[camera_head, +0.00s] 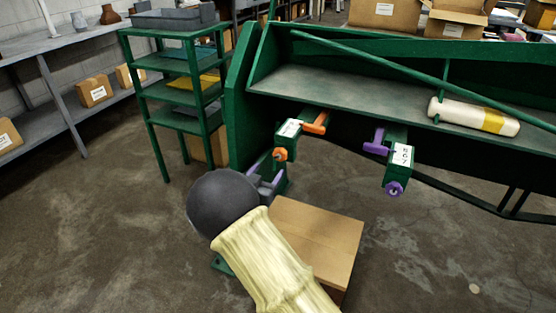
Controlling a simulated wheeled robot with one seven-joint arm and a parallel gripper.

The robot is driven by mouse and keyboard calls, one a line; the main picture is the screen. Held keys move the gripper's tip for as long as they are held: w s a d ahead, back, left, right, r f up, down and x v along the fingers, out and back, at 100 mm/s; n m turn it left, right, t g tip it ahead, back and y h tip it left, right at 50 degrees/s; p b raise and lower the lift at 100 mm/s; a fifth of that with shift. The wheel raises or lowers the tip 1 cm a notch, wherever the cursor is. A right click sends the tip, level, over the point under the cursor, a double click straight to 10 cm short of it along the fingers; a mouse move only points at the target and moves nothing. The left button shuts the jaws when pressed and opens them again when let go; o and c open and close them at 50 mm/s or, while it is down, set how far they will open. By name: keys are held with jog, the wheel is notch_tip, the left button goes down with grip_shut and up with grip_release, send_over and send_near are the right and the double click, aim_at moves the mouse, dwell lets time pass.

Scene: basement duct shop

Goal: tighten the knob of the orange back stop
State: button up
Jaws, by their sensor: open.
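The orange back stop (291,128) is a green arm with a white label and an orange finger (317,123), sticking out from the front of the green machine. Its orange knob (281,154) is at the near end of the arm, facing me. My gripper (270,174) is open just below and left of the orange knob, its grey jaws partly hidden by my dark round wrist. I cannot tell whether a jaw touches the knob. A second back stop (402,158), with a purple finger and a purple knob (394,188), sits to the right.
The green machine (350,75) carries a white cylinder with a yellow band (470,116) on its ledge. A cardboard box (318,235) stands below the back stops, close to my arm. A green shelf rack (180,85) stands left. Floor at left and right is clear.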

aim_at(279, 157)
jog(key=b+x, duration=0.1)
jog(key=x, duration=0.7)
jog(key=shift+w, duration=0.1)
jog(key=c, duration=1)
